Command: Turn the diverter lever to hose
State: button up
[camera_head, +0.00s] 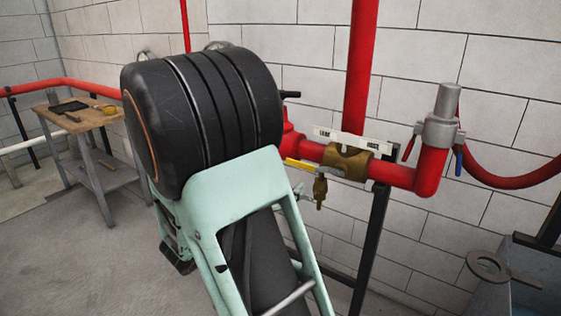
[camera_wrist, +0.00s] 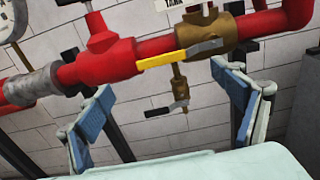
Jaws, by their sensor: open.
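The diverter lever, a yellow handle (camera_head: 300,165), extends left from the brass valve body (camera_head: 347,161) on the red pipe. A white label plate (camera_head: 352,139) above the valve reads TANK at left and HOSE at right; the lever lies on the TANK side. In the wrist view the yellow lever (camera_wrist: 166,60) slants slightly up to the right, toward the brass body (camera_wrist: 205,32). My gripper (camera_wrist: 165,85) is open and empty, its blue-padded fingers wide apart. The lever appears between and beyond the fingertips, with no contact visible.
A small brass drain valve (camera_head: 320,188) hangs below the lever. A dark post (camera_head: 370,245) supports the red pipe (camera_head: 398,175). Small red and blue handles (camera_head: 459,163) flank the grey fitting at right. A workbench (camera_head: 90,115) stands far left. Floor at left is clear.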

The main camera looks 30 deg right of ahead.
aim_at(297, 163)
jog(key=x, duration=1)
jog(key=shift+d+b, duration=0.25)
jog(key=shift+b, duration=0.15)
jog(key=shift+a+r, duration=0.15)
jog(key=shift+r, duration=0.1)
jog(key=c, duration=1.7)
